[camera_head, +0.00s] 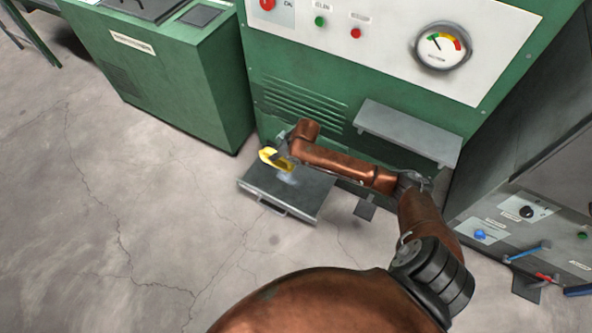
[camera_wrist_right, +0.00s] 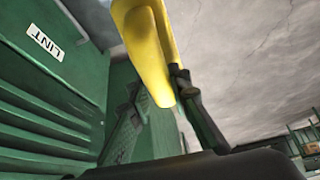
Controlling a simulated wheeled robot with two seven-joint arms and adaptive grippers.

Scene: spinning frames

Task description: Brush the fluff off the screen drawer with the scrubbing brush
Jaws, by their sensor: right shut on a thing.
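The screen drawer (camera_head: 265,192), a flat grey tray with a front handle, sticks out at the foot of the green machine. A pale patch of fluff (camera_head: 288,178) lies on its upper face. My right gripper (camera_head: 283,160) is shut on the yellow scrubbing brush (camera_head: 268,157) above the drawer's far part. In the right wrist view the yellow brush (camera_wrist_right: 147,50) sticks out from the dark finger (camera_wrist_right: 190,95). Its bristles are not clearly seen, and I cannot tell whether it touches the drawer. My left gripper is in neither view.
The green machine (camera_head: 300,70) with a gauge (camera_head: 443,44) stands behind the drawer, and a grey shelf (camera_head: 408,132) juts from it. A green cabinet (camera_head: 170,75) stands at left and a grey unit (camera_head: 530,190) at right. The concrete floor (camera_head: 120,230) is clear.

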